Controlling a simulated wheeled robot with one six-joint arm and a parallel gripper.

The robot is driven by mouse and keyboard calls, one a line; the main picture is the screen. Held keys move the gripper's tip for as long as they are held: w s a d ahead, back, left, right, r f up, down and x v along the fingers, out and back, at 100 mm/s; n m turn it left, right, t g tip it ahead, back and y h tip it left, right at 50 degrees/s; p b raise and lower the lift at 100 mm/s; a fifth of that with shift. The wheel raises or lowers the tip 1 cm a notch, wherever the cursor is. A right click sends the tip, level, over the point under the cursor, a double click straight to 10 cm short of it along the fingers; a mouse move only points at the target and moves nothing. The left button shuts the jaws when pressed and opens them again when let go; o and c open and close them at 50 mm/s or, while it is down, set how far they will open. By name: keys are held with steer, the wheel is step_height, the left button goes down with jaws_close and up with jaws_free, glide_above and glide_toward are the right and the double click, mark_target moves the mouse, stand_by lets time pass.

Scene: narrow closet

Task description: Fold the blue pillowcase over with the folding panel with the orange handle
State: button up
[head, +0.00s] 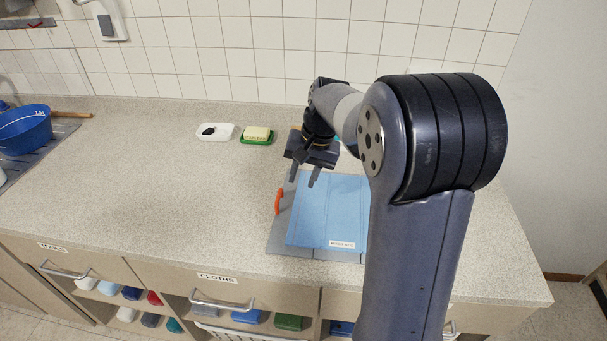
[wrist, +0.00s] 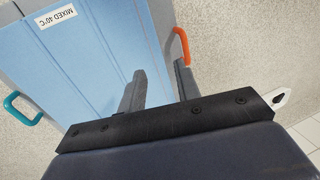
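The blue pillowcase (head: 325,216) lies flat on a grey folding board (head: 282,243); it also shows in the wrist view (wrist: 85,55). It carries a white label reading MIXED 40°C (wrist: 57,16). The orange handle (head: 278,201) stands at the board's left edge; in the wrist view the orange handle (wrist: 181,46) is at the right, close to one finger. A teal handle (wrist: 20,108) is on the opposite side in the wrist view. My gripper (head: 303,183) is open and empty above the board's far left part, its fingers (wrist: 161,75) apart. My arm hides the board's right side in the head view.
A green dish with a pale block (head: 257,133) and a white dish with a black item (head: 214,131) stand near the tiled wall. A blue bowl (head: 24,128) is at the far left. The counter left of the board is clear. Open shelves with folded cloths are below.

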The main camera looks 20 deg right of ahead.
steer(key=shift+r, duration=0.1)
steer(key=w+v, duration=0.1)
steer(key=v, duration=0.9)
steer(key=shift+s+r, duration=0.3)
steer(key=shift+s, duration=0.2)
steer(key=shift+d, duration=0.1)
